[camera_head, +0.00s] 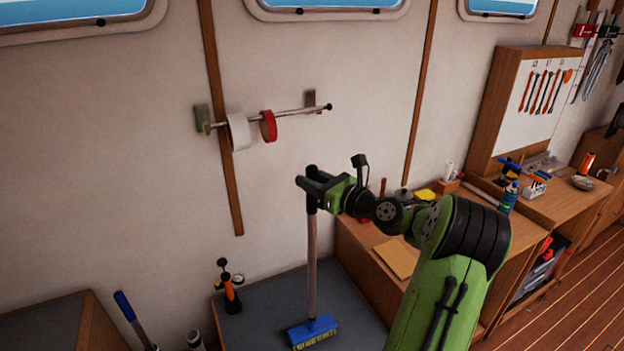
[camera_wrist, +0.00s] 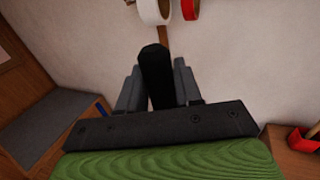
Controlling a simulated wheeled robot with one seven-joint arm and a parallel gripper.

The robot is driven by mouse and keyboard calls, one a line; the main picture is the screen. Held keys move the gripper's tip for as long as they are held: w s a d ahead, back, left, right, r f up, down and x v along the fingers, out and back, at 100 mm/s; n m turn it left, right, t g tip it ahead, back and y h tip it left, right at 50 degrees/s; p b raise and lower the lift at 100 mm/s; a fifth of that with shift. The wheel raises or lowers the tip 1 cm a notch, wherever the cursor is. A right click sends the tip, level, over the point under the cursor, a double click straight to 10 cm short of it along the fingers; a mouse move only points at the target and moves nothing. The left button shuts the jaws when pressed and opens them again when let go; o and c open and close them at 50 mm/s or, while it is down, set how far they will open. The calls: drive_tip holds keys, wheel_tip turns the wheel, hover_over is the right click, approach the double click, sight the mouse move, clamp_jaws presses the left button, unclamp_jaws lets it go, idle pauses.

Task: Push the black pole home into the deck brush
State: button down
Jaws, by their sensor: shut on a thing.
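My gripper (camera_head: 308,186) is shut on the black top end of a long upright pole (camera_head: 312,260). The pole's shaft looks grey-brown below the black grip. In the wrist view the black pole end (camera_wrist: 155,75) stands between the two grey fingers (camera_wrist: 157,88). The blue deck brush (camera_head: 313,331) with yellow bristles lies on the dark grey bench top, below the pole. The pole's lower end meets the brush's top in the head view. How deep it sits in the socket is too small to tell. The brush is out of the wrist view.
A wall rail (camera_head: 290,114) carries a white roll and a red roll behind the pole. An orange and black pump-like item (camera_head: 230,290) stands left on the bench (camera_head: 262,318). A wooden workbench (camera_head: 395,257) with tools is at right. A blue-handled tool (camera_head: 126,306) leans at lower left.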

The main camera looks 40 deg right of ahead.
drive_tip(key=shift+f+b, duration=0.35)
drive_tip(key=shift+f, duration=0.5)
idle(0.4)
drive_tip(key=c, duration=0.7)
unclamp_jaws()
drive_tip(key=s, duration=0.5)
drive_tip(key=s+d, duration=0.1)
drive_tip(key=s, duration=0.9)
drive_tip(key=shift+s+d, duration=0.35)
